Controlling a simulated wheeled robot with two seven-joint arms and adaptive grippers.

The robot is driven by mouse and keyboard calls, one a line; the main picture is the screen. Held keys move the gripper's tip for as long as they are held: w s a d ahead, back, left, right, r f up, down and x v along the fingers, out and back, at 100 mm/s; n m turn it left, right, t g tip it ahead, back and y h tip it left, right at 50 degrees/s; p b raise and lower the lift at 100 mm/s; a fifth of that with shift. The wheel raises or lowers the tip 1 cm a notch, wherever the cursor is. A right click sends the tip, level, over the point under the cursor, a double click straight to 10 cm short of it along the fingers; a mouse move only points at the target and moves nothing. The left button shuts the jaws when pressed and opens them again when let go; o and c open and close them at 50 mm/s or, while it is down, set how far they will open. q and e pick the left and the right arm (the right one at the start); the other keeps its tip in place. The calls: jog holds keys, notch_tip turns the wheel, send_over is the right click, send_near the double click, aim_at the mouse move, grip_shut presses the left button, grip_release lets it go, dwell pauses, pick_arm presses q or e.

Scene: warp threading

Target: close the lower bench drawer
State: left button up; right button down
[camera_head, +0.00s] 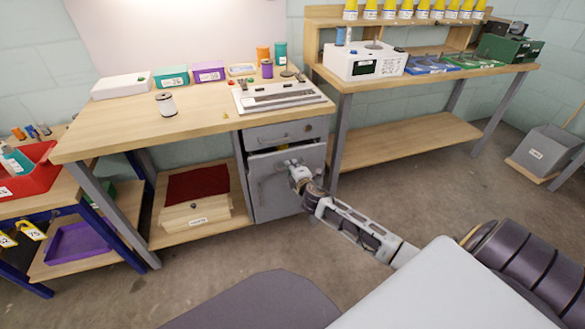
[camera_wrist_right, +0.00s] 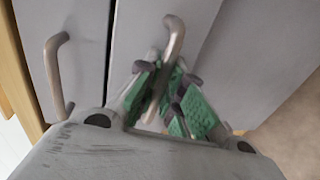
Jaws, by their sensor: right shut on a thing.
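The grey drawer cabinet under the wooden bench has an upper drawer (camera_head: 287,133) and a taller lower drawer (camera_head: 270,195). A dark gap shows above the lower drawer's front, which stands slightly out. My right gripper (camera_head: 295,171) is at the upper part of that front. In the right wrist view, my right gripper's green-padded fingers (camera_wrist_right: 165,95) are shut on the lower drawer's bar handle (camera_wrist_right: 174,40). The upper drawer's handle (camera_wrist_right: 57,75) is apart at the left there. My left gripper is not in view.
The bench top (camera_head: 125,111) holds boxes, spools and a grey-white device (camera_head: 275,95). A wooden box (camera_head: 195,212) with dark red cloth lies on the shelf left of the cabinet. A second bench (camera_head: 420,133) stands right.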

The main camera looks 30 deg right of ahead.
jog(key=shift+r+x, duration=0.2)
jog(key=shift+x, duration=0.75)
jog(key=shift+r+x, duration=0.2)
jog(key=shift+x, duration=0.75)
jog(key=shift+w, duration=0.15)
jog(key=shift+d+r, duration=0.1)
jog(key=c, duration=1.5)
grip_release()
jog(key=shift+w, duration=0.2)
jog(key=shift+c, duration=0.2)
jog(key=shift+s, duration=0.2)
jog(key=s, duration=0.1)
send_near(290, 160)
jog(key=shift+s+a, duration=0.25)
jog(key=shift+s, duration=0.25)
